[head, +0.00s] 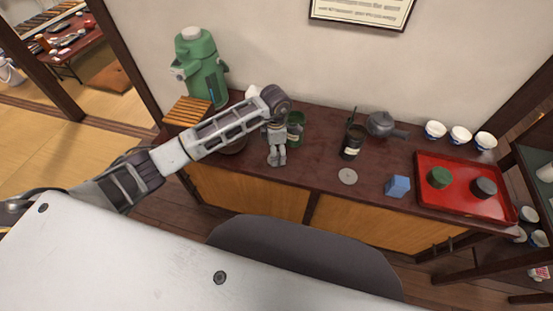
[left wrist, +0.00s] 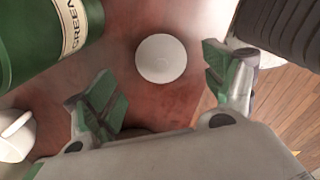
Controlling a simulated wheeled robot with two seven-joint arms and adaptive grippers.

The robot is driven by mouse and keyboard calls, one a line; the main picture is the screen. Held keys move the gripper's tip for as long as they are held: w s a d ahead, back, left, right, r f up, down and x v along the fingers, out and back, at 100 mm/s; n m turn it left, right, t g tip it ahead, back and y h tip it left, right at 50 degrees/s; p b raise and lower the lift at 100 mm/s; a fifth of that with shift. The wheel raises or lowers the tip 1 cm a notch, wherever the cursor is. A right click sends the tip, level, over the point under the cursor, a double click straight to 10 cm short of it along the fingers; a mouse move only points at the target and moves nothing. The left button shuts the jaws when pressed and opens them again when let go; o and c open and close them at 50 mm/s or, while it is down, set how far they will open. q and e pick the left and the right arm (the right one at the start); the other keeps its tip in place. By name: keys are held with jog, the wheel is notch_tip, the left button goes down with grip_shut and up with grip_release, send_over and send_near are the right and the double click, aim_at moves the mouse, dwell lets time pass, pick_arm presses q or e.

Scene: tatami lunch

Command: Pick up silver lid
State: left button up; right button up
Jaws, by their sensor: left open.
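The silver lid (head: 347,176) is a flat, pale grey disc lying on the dark red-brown counter near its front edge. In the left wrist view a round pale disc (left wrist: 161,58), which looks like this lid, lies beyond and between my fingertips. My left gripper (head: 277,160) points down over the counter, left of the lid and apart from it. Its green-padded fingers are spread wide in the left wrist view (left wrist: 170,85), with nothing between them in its grasp. My right gripper is out of view.
A green canister (head: 296,124) stands close behind my left gripper and shows large in the left wrist view (left wrist: 35,35). A dark labelled canister (head: 352,142) stands behind the lid.

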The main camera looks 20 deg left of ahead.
pick_arm(q)
jog(key=shift+d+f, duration=0.1)
jog(key=shift+f, duration=1.45)
